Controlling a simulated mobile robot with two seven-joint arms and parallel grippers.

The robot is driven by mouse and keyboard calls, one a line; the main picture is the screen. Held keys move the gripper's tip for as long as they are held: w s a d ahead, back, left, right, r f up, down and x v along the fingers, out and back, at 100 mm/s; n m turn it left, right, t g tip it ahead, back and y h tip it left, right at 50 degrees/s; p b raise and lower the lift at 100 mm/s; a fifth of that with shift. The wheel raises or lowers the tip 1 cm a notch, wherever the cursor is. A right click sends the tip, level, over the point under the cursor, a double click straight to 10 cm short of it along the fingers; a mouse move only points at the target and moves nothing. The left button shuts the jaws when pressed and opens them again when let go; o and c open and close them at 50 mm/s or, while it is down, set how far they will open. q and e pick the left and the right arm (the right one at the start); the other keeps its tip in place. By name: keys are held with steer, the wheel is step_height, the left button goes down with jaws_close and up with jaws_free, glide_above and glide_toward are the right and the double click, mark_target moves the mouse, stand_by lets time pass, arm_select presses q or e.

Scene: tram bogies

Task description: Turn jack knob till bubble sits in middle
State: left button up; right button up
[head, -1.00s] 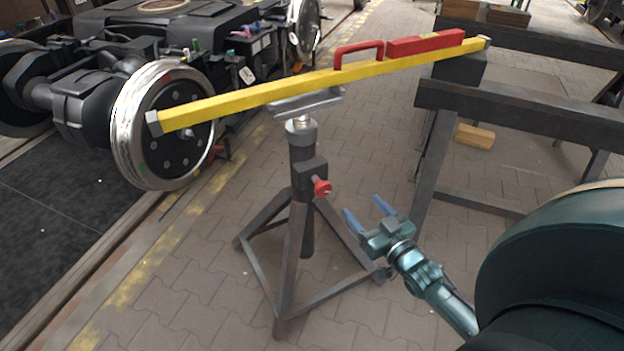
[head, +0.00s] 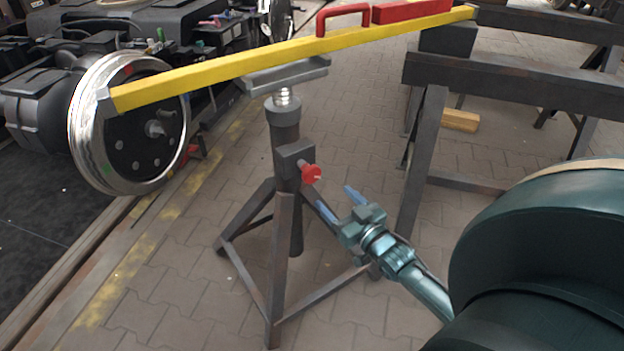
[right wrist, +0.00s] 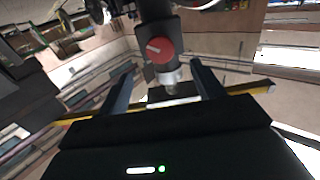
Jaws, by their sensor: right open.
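A dark jack stand (head: 286,125) on splayed legs carries a red knob (head: 311,174) on the side of its post. The knob also shows in the right wrist view (right wrist: 160,50), beyond and between the fingers. A long yellow level (head: 240,66) rests across the jack's grey head plate (head: 288,75), its right end higher in the picture. A red housing (head: 410,11) sits on top of it; no bubble can be made out. My right gripper (head: 337,199) is open and empty, just right of and below the knob, apart from it. My left gripper is out of view.
Dark steel trestles (head: 500,80) stand at the right, with a wooden block (head: 460,121) on the floor between them. A bogie wheel (head: 92,130) is at the left, near the level's left end. Paved floor (head: 180,290) around the jack legs is clear.

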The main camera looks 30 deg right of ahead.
mark_target(313, 177)
steer(key=w+b, duration=0.2)
steer(key=w, duration=0.8)
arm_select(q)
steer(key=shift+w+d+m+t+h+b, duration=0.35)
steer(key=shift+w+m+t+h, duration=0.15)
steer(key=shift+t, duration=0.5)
arm_select(e)
steer(key=shift+w, duration=0.55)
steer(key=shift+c, duration=0.4)
steer(key=c, duration=0.9)
arm_select(q)
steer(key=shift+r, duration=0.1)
steer(key=shift+p, duration=0.3)
arm_select(e)
steer(key=shift+a+m, duration=0.1)
steer(key=shift+m, duration=0.2)
steer(key=shift+r+m+p, duration=0.1)
steer(key=shift+m+p, duration=0.3)
steer(key=shift+m, duration=0.2)
steer(key=shift+m+p, duration=0.4)
steer(key=shift+m, duration=0.3)
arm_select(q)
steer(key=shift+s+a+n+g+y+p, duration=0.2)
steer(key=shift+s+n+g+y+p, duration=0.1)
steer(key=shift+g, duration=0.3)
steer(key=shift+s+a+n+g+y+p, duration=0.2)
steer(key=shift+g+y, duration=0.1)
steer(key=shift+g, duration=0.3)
arm_select(e)
steer(key=shift+m, duration=2.5)
